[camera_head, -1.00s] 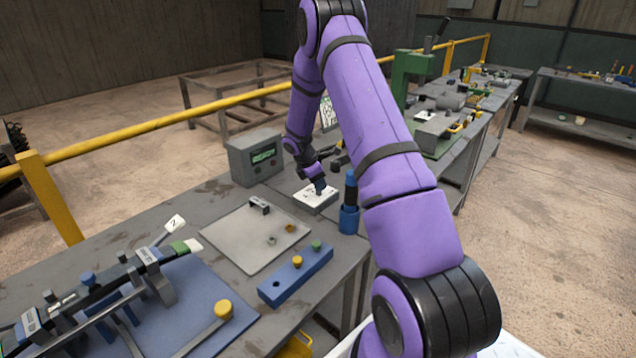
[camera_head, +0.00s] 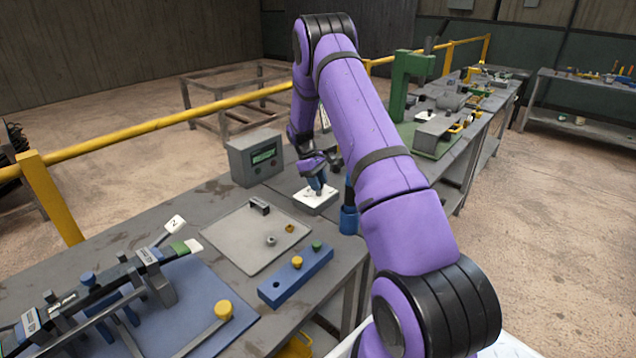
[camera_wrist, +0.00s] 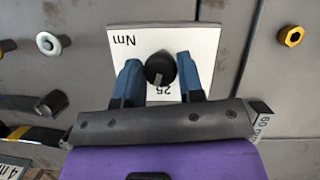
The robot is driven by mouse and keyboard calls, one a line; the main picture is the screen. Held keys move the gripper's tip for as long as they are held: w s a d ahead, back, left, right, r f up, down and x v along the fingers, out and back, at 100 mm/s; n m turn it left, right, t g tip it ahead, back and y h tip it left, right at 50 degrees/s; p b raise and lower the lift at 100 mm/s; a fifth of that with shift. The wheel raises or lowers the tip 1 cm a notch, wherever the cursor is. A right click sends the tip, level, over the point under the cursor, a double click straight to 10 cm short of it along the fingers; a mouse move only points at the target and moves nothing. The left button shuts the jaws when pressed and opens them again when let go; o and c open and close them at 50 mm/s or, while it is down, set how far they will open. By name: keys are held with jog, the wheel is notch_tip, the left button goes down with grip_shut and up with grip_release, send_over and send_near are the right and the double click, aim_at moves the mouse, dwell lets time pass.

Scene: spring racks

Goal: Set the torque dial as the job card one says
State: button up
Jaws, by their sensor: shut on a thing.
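The torque dial is a black round knob (camera_wrist: 159,64) on a white plate (camera_wrist: 122,45) marked "Nm" and "25", both upside down in the wrist view. A pale pointer mark on the knob faces toward the "25". My gripper (camera_wrist: 160,78) is shut on the knob, one blue finger on each side. In the head view my gripper (camera_head: 318,186) points down at the dial box (camera_head: 316,202), and its fingers hide most of the knob. A white printed sheet (camera_head: 325,115) is partly hidden behind my arm; its text is unreadable.
A grey display box (camera_head: 255,158) stands left of the dial. A blue post (camera_head: 348,218) stands close on the right. A grey tray (camera_head: 235,240) with small parts and a blue block (camera_head: 280,287) with knobs lie in front. A spring rack (camera_head: 95,295) stands front left.

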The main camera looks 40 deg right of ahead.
jog(key=m+y, duration=0.2)
jog(key=m, duration=0.4)
jog(key=shift+d, duration=0.1)
jog(key=shift+m, duration=0.3)
dwell(0.3)
jog(key=o, duration=0.9)
jog(key=shift+r, duration=0.1)
jog(key=shift+y, duration=0.3)
jog(key=v, duration=1)
jog(key=shift+w+r, duration=0.2)
jog(key=shift+r, duration=0.05)
